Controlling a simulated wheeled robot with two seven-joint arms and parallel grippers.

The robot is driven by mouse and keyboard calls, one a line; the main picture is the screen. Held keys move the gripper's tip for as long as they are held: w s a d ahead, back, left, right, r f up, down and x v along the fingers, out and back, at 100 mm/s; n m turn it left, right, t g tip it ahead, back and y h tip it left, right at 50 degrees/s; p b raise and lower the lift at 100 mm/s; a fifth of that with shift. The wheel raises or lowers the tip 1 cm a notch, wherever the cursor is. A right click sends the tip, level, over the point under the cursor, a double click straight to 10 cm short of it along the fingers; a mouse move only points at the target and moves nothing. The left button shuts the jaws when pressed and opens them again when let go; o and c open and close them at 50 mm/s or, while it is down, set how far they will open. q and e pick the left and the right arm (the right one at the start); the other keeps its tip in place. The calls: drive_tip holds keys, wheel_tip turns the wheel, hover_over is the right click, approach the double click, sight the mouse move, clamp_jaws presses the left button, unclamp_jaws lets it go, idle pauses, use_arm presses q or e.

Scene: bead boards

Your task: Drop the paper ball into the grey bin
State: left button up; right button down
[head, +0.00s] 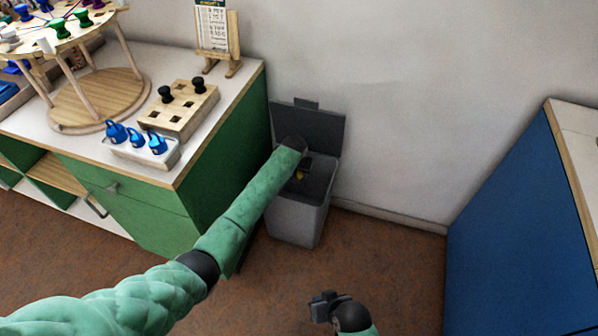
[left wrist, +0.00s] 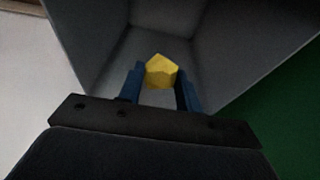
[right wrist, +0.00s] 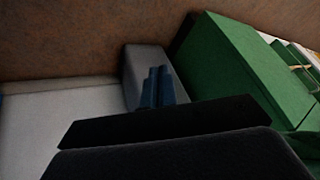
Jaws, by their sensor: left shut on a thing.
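The grey bin (head: 298,222) stands on the floor against the wall with its lid (head: 310,127) up. My left gripper (head: 301,170) reaches into the bin's mouth from above. In the left wrist view the yellow paper ball (left wrist: 161,72) sits between the two blue fingertips of my left gripper (left wrist: 160,88), shut on it, with the bin's inner walls (left wrist: 165,25) around.
A green cabinet (head: 225,150) stands left of the bin, bearing a peg board (head: 178,122), blue weights in a white holder (head: 140,152) and a wooden stand (head: 232,50). A blue cabinet (head: 510,230) is at the right. The floor (head: 390,262) between is clear.

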use_arm(q)
drive_tip(key=shift+f+b, duration=0.3)
drive_tip(key=shift+f, duration=0.1)
use_arm(e)
drive_tip(key=shift+a+f+t, duration=0.1)
drive_tip(key=shift+f+t, duration=0.2)
drive_tip(key=shift+f, duration=1.5)
use_arm(q)
drive_tip(key=o, duration=1)
drive_tip(key=v, duration=0.7)
drive_tip(key=shift+s+r, duration=0.1)
drive_tip(key=shift+r, duration=0.25)
use_arm(e)
drive_tip(key=shift+w+r, duration=0.1)
drive_tip(key=shift+r, duration=0.7)
drive_tip(key=shift+f, duration=0.1)
drive_tip(key=shift+f, duration=0.1)
